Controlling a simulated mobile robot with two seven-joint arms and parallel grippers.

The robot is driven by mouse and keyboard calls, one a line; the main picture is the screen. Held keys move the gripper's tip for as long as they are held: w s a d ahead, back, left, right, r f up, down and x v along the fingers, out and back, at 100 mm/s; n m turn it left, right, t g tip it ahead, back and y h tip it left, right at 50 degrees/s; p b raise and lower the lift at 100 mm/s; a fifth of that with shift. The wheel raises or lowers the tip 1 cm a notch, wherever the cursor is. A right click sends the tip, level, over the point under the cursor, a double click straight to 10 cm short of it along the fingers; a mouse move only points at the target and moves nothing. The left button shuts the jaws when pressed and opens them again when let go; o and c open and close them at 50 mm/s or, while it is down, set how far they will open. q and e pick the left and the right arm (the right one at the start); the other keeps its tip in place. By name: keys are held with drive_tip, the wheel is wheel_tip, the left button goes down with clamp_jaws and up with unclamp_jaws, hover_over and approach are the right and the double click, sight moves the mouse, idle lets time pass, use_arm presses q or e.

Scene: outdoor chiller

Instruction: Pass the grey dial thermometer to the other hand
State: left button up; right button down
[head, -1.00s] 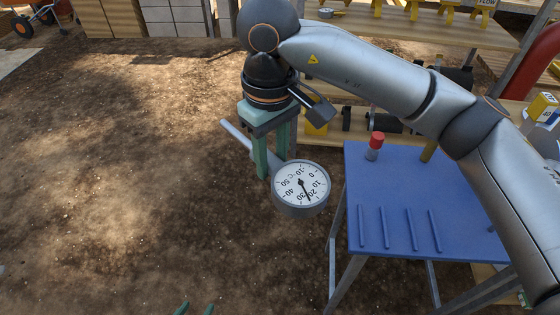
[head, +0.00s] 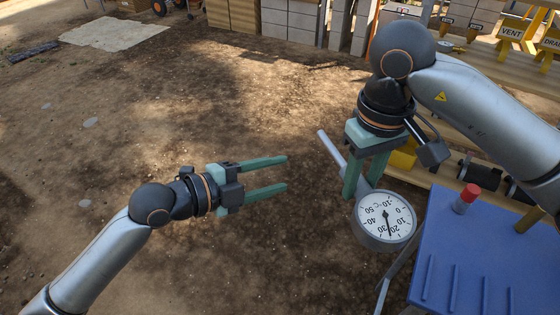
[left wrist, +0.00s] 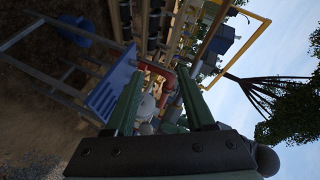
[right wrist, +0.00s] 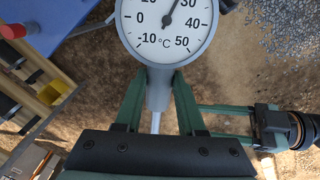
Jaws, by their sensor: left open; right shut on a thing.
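The grey dial thermometer (head: 385,219) has a round white face and a grey stem that sticks out up and left. My right gripper (head: 362,190) points down and is shut on the thermometer just behind its dial. In the right wrist view the thermometer (right wrist: 160,88) sits between the fingers with the dial beyond them. My left gripper (head: 286,174) is open and empty, left of the thermometer's stem, with its fingers pointing right toward it and a gap between. In the left wrist view the left fingers (left wrist: 165,95) are spread apart.
A blue table (head: 470,255) with raised bars and a red-capped item (head: 466,198) stands at the right. Wooden shelving (head: 500,70) with yellow signs is behind my right arm. Bare dirt ground (head: 120,130) lies open at the left and middle.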

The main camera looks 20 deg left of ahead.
sight(340, 158)
use_arm(q)
wheel_tip(340, 158, up, 6)
drive_tip(key=s+d+r+m+g+h, duration=0.1)
drive_tip(key=s+d+m+g+h, duration=0.15)
drive_tip(key=m, duration=0.45)
drive_tip(key=shift+t+y, duration=0.35)
drive_tip(key=shift+t, duration=0.1)
drive_tip(key=x, duration=1.1)
drive_tip(key=shift+w+d+f, duration=0.1)
drive_tip(key=shift+d+f, duration=0.15)
drive_tip(key=shift+f, duration=0.1)
drive_tip(key=c, duration=0.8)
clamp_jaws()
drive_tip(key=shift+f, duration=0.1)
use_arm(e)
drive_tip(key=shift+r, duration=0.1)
drive_tip(key=shift+c, duration=2.1)
unclamp_jaws()
